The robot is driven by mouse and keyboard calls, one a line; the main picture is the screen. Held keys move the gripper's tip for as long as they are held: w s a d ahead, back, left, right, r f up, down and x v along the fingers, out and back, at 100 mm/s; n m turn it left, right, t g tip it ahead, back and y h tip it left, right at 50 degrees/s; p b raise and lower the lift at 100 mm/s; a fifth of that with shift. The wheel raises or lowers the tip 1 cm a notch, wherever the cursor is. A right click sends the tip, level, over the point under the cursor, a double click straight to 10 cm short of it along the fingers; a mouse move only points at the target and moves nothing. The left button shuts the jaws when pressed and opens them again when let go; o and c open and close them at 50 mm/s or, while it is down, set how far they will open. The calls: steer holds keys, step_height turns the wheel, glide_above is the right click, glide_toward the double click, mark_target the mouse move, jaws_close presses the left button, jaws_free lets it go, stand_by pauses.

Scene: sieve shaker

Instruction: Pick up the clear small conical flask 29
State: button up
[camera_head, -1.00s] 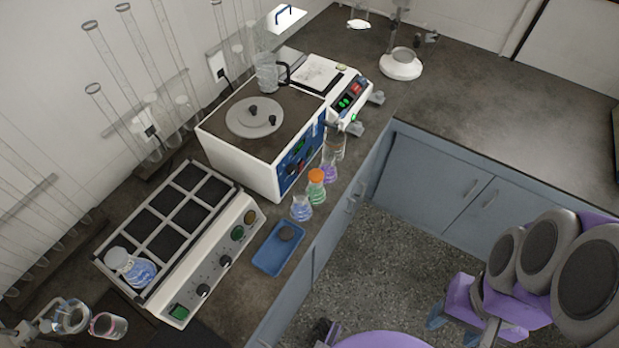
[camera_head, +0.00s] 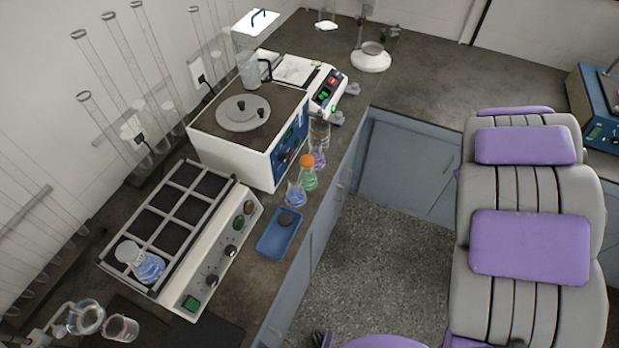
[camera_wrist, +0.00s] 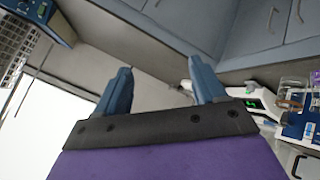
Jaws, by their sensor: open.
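Several small conical flasks stand in a row on the bench in the head view. No number is readable, so I cannot tell which is flask 29. Another flask with blue liquid (camera_head: 149,267) lies tilted on the rack-topped shaker. My gripper (camera_wrist: 160,80) is open and empty in the wrist view, with blue fingers wide apart, away from the flasks.
A blue tray (camera_head: 268,246) lies at the bench's front edge. A white boxy machine (camera_head: 230,150) stands behind the flasks, with a hotplate-like device (camera_head: 326,90) beyond. Beakers (camera_head: 121,328) stand at lower left. The far bench top (camera_head: 430,75) is largely clear.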

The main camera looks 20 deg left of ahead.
steer(key=w+a+f+n+y, duration=0.3)
steer(key=a+f+y, duration=0.2)
steer(key=a+f, duration=0.4)
steer(key=n+g+y, duration=0.2)
steer(key=n+y, duration=0.1)
steer(key=y, duration=1)
glide_toward(312, 169)
steer(key=x, duration=0.2)
steer(key=b+x, duration=0.1)
steer(key=x, duration=0.3)
steer(key=shift+s+a+r+b, duration=0.15)
steer(key=shift+a+r+b, duration=0.15)
steer(key=shift+a, duration=0.1)
steer(key=shift+f+b+x, duration=0.2)
steer(key=shift+b+x, duration=0.35)
steer(key=shift+x, duration=2.25)
steer(key=shift+d, duration=0.15)
steer(key=shift+c, duration=0.4)
jaws_close()
